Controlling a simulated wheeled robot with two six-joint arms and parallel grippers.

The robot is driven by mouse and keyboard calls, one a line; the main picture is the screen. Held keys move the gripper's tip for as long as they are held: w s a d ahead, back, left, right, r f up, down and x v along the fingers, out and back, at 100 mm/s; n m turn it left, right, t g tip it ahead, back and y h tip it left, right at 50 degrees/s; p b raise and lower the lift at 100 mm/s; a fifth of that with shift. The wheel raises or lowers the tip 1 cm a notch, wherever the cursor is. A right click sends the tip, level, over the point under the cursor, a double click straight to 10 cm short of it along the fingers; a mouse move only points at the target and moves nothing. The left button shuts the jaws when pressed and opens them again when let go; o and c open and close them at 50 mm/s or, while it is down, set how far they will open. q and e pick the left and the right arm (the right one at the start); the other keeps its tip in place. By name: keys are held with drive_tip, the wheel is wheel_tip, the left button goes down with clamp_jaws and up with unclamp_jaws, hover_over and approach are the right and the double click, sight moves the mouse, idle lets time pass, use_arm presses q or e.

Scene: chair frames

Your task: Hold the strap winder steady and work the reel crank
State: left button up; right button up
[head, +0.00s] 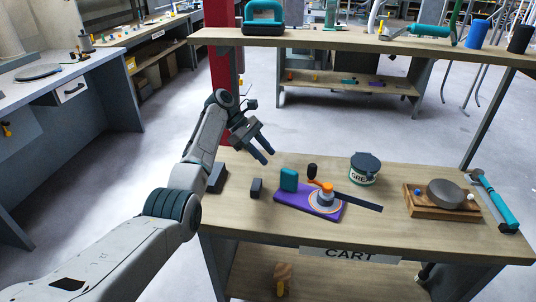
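The strap winder has a purple base (292,203) and lies on the cart top. A teal block (289,179) stands at its left end. A round reel (325,199) with grey, orange and white parts sits toward its right end. A black knob (312,170) stands by the reel, apparently the crank handle. A dark strap (360,202) runs out to the right. My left gripper (267,156) is above the cart's back left part, up and left of the teal block. Its two fingers are apart with nothing between them. My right gripper is not in view.
A raised shelf (350,41) spans the back. The front strip is clear.

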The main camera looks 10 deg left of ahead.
sight(281, 169)
use_arm(q)
drive_tip(key=shift+s+d+f+g, duration=0.1)
drive_tip(key=shift+s+d+g, duration=0.4)
drive_tip(key=shift+d, duration=0.4)
drive_tip(key=x, duration=0.7)
drive_tip(key=shift+d+f, duration=0.15)
drive_tip(key=shift+f, duration=0.1)
clamp_jaws()
drive_tip(key=shift+s+f, duration=0.1)
drive_tip(key=shift+o, duration=0.7)
unclamp_jaws()
clamp_jaws()
idle(0.6)
